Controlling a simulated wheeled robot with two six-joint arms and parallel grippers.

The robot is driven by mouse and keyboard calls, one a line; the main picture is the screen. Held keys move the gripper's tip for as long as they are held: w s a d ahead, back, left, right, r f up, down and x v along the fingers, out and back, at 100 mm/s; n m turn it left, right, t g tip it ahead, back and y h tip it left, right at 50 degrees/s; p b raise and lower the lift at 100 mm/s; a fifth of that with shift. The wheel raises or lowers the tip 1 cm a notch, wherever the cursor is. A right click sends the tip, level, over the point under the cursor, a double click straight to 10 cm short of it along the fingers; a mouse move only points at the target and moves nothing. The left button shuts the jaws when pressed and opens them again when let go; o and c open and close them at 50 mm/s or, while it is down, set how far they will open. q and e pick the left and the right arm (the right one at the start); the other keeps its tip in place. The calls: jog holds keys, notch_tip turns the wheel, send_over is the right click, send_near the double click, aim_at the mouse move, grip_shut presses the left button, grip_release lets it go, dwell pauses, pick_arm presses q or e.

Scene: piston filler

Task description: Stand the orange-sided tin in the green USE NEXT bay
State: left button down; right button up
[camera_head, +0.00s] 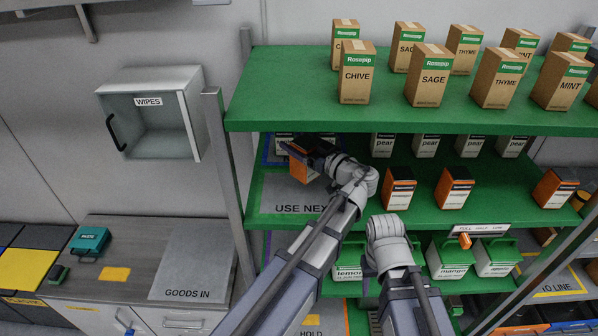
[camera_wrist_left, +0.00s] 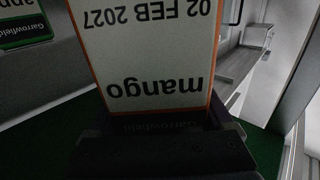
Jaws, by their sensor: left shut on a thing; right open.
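My left gripper (camera_head: 312,152) is shut on the orange-sided tin (camera_head: 299,168) at the left of the middle green shelf. The tin shows its orange side and looks tilted in the head view. In the left wrist view its white label (camera_wrist_left: 150,50) reads mango, 02 FEB 2027, upside down. The green-edged USE NEXT bay (camera_head: 290,209) has a grey floor, bare at the front. The tin appears over its back part; I cannot tell whether it touches the floor. My right arm's wrist is in front of the lower shelf, and its gripper fingers are hidden.
A blue-edged bay with white-labelled tins (camera_head: 283,147) lies behind the held tin. Several orange-sided tins (camera_head: 399,190) stand to the right. The upper shelf (camera_head: 300,98), with boxes, overhangs. A post (camera_head: 229,185) stands left of the bay.

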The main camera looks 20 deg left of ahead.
aim_at(299, 163)
pick_arm(q)
jog(key=shift+f+b, duration=0.95)
jog(key=shift+f, duration=0.6)
pick_arm(e)
jog(key=shift+f, duration=1.5)
pick_arm(q)
notch_tip(299, 163, down, 4)
jog(key=b, duration=0.3)
jog(key=shift+r+b, duration=0.2)
jog(key=shift+b, duration=0.15)
pick_arm(e)
notch_tip(299, 163, down, 4)
jog(key=shift+r, duration=0.15)
pick_arm(q)
jog(key=shift+f, duration=0.1)
jog(key=shift+f, duration=0.15)
grip_release()
